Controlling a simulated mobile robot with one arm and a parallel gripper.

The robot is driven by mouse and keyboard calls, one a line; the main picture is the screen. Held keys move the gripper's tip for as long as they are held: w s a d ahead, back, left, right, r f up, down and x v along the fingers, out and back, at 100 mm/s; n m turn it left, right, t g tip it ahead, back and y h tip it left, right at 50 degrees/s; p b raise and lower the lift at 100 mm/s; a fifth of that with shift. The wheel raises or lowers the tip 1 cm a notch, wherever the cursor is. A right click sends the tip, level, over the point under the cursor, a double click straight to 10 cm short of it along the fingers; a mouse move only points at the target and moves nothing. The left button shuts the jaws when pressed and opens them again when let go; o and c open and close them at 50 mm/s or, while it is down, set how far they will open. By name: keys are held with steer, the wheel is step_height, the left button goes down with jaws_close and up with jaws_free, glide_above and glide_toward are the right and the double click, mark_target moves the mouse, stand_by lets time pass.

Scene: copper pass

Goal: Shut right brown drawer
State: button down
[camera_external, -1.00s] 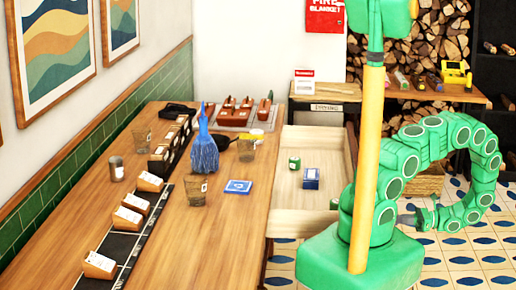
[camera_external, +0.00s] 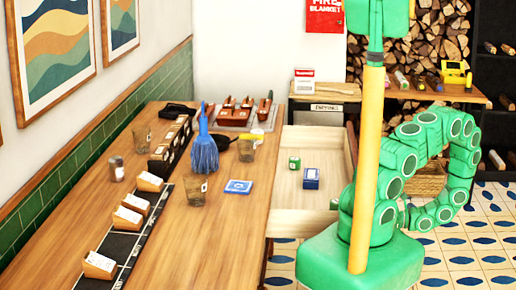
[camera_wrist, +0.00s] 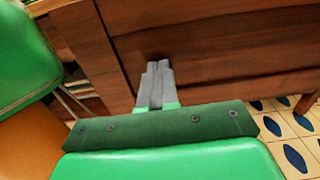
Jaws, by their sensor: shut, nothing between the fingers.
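The brown drawer (camera_external: 303,222) is pulled out from the long wooden counter, with its pale inside showing. A small green can (camera_external: 295,163) and a blue box (camera_external: 311,179) stand in it. In the wrist view a dark brown wooden front (camera_wrist: 220,55) fills the top of the picture. My gripper (camera_wrist: 158,68) is shut and empty, its grey fingertips in front of the lower part of that wood. I cannot tell whether they touch it. In the outside view my gripper is hidden behind my own body.
The counter (camera_external: 232,215) holds a blue brush (camera_external: 204,150), glasses, a blue packet (camera_external: 238,187) and several small wooden boxes. A shelf with stacked logs (camera_external: 430,50) stands behind my arm. Patterned floor tiles (camera_external: 480,250) lie open at the right.

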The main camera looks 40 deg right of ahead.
mark_target(314, 218)
stand_by(0.3)
steer(key=x, duration=3.4)
steer(key=shift+f, duration=0.2)
steer(key=shift+w+a, duration=0.4)
steer(key=shift+r, duration=0.1)
steer(key=shift+w+a+r, duration=0.15)
steer(key=shift+v, duration=7.4)
